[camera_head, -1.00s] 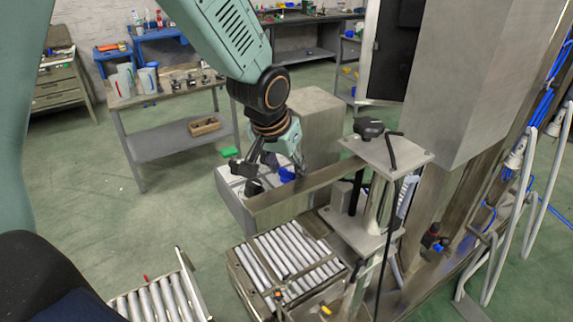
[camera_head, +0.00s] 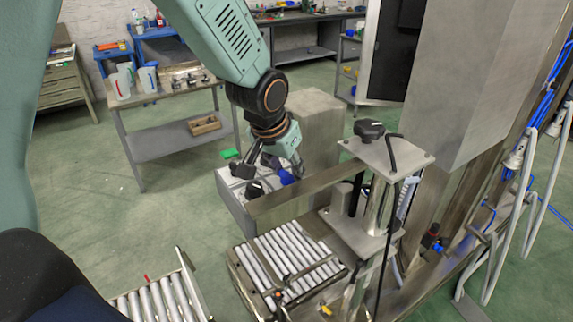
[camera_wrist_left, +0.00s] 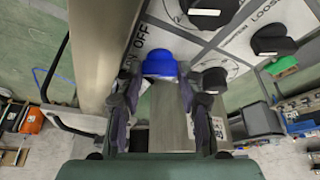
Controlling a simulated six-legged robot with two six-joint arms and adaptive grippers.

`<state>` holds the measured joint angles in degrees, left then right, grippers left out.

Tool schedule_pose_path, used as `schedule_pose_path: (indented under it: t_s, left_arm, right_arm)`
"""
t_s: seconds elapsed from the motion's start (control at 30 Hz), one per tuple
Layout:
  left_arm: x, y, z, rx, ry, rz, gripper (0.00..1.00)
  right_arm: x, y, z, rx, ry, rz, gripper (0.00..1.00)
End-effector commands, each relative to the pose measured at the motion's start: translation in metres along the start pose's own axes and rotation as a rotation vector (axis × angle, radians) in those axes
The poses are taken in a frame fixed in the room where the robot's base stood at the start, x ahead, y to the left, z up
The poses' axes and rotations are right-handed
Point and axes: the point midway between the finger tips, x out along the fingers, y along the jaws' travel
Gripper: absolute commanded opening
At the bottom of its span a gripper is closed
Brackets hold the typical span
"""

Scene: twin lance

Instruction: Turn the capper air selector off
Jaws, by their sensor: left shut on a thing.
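The control panel (camera_head: 232,199) is a light grey box top beside a metal rail, left of the machine column. A blue knob (camera_head: 286,178) on it is partly hidden by my left gripper (camera_head: 283,168). In the left wrist view the blue knob (camera_wrist_left: 160,66) sits between the tips of my left gripper (camera_wrist_left: 158,85), which is shut on it. The word OFF is printed on the panel just left of the knob. How far the knob is turned cannot be read clearly. My right gripper is not in view.
Black knobs (camera_wrist_left: 272,40) stand close by on the panel, one (camera_wrist_left: 213,80) right beside the gripper's right finger. The metal rail (camera_head: 300,192) runs along the panel's near side. A roller conveyor (camera_head: 285,258) lies in front, and a machine stand (camera_head: 385,160) is to the right.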

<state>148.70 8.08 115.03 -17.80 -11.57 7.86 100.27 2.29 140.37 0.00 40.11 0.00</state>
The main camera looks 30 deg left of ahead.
Motion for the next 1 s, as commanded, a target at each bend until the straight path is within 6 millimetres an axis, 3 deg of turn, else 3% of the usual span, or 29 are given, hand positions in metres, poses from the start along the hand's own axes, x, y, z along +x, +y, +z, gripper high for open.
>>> schedule_pose_path:
  t_s: [0.2,0.37,1.0]
  left_arm:
    - [-0.004,-0.001,-0.002,0.094,0.0,0.042,0.06]
    - [-0.002,-0.002,-0.002,0.186,0.003,0.082,0.06]
    - [0.001,-0.004,-0.004,0.646,0.008,0.266,0.06]
  right_arm:
    - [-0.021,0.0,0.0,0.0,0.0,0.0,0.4]
    - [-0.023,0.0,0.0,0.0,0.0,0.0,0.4]
    - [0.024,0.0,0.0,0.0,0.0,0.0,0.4]
